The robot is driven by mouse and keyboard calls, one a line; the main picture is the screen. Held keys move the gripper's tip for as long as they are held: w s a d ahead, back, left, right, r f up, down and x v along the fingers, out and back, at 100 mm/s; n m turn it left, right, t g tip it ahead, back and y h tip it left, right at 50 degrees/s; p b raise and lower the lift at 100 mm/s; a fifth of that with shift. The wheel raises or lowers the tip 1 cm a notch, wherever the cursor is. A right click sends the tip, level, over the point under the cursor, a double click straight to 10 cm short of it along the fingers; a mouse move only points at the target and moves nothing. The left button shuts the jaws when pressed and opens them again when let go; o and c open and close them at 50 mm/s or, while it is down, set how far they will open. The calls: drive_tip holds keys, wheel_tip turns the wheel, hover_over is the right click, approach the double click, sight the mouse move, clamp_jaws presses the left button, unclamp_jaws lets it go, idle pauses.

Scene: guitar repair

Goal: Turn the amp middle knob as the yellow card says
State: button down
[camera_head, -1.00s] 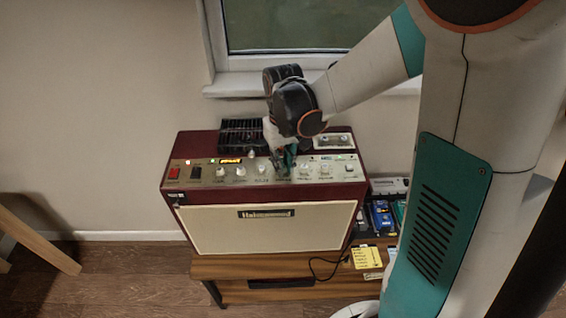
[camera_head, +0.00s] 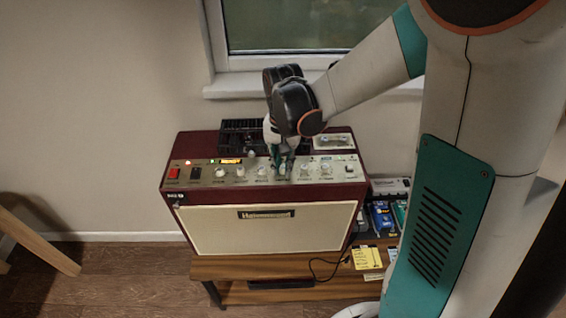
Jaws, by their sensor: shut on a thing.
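The amp (camera_head: 185,222) is a dark red cabinet with a cream front, and its pale control panel (camera_head: 205,182) carries a row of light knobs. My gripper (camera_head: 283,172) points down at the panel, shut on a knob near the middle of the row. The fingers hide most of that knob, so I cannot read its pointer. Other knobs show on the left (camera_head: 220,172) and on the right (camera_head: 306,169). The yellow card (camera_head: 367,258) lies at the lower right, below the amp; its writing is too small to read.
A black slotted tray (camera_head: 237,127) and a cassette-like box (camera_head: 333,142) sit on the amp top. A blue pedal (camera_head: 382,216) and other boxes stand on the right of the wooden stand (camera_head: 230,266). A black cable (camera_head: 325,270) hangs there. The window sill (camera_head: 235,89) is behind.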

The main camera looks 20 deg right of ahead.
sight(283, 168)
idle(0.4)
drive_tip(key=c, duration=1.5)
unclamp_jaws()
drive_tip(key=shift+r, duration=0.1)
wheel_tip(283, 168, up, 12)
drive_tip(key=shift+f, duration=0.1)
drive_tip(key=shift+s+f+n+t+b, duration=0.1)
drive_tip(key=shift+s+n+t+b, duration=0.3)
drive_tip(key=shift+s+n+t, duration=1.45)
drive_tip(key=shift+s+f+n+t+b, duration=0.15)
drive_tip(key=shift+s+n+t+b, duration=0.35)
drive_tip(key=shift+s, duration=2.65)
drive_tip(key=shift+s+f+n+t+b, duration=0.1)
drive_tip(key=shift+s+n+t+b, duration=0.2)
drive_tip(key=shift+s+n+t, duration=1.5)
